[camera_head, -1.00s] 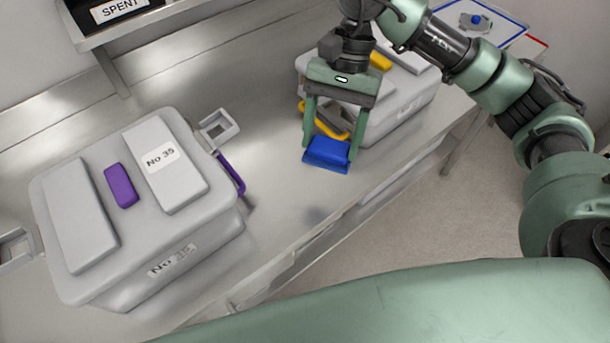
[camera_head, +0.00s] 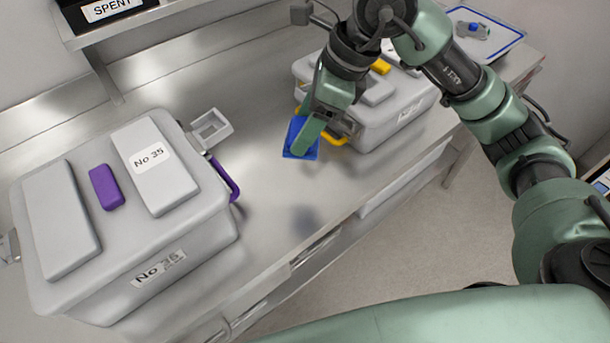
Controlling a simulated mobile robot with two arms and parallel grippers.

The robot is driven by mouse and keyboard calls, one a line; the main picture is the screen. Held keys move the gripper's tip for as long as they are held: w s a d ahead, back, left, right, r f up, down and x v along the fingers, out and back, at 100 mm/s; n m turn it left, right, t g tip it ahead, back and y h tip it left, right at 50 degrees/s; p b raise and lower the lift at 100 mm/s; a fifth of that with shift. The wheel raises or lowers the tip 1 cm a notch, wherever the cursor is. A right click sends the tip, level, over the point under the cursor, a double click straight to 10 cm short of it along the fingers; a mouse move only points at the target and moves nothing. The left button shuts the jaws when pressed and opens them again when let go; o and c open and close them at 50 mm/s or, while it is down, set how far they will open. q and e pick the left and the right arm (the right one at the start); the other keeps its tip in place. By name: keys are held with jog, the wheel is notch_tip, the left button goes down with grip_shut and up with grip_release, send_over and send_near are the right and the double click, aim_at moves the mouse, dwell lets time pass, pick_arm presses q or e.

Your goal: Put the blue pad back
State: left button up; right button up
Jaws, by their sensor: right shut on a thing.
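The blue pad (camera_head: 291,137) is held in my right gripper (camera_head: 302,145), which is shut on it. The pad is partly hidden behind the fingers. It appears to be above the steel bench, with a dark shadow below it to the front. The gripper stands just left of the grey box with the yellow parts (camera_head: 385,120). A blue-bordered sheet (camera_head: 506,43) lies at the back right of the bench, with a small grey and blue item (camera_head: 473,30) on it. My left gripper is not in view.
A grey lidded box marked No 35 (camera_head: 160,268) stands on the left, with a purple block (camera_head: 106,187) on its lid and a purple handle (camera_head: 226,180). A shelf with a SPENT bin (camera_head: 105,10) is at the upper left. The bench (camera_head: 270,190) between the boxes is clear.

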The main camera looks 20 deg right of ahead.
notch_tip(320, 180, down, 10)
jog(key=shift+s+r+p, duration=0.1)
jog(key=shift+p, duration=0.4)
notch_tip(320, 180, down, 4)
jog(key=shift+f, duration=0.35)
jog(key=shift+f, duration=0.1)
jog(key=o, duration=1.3)
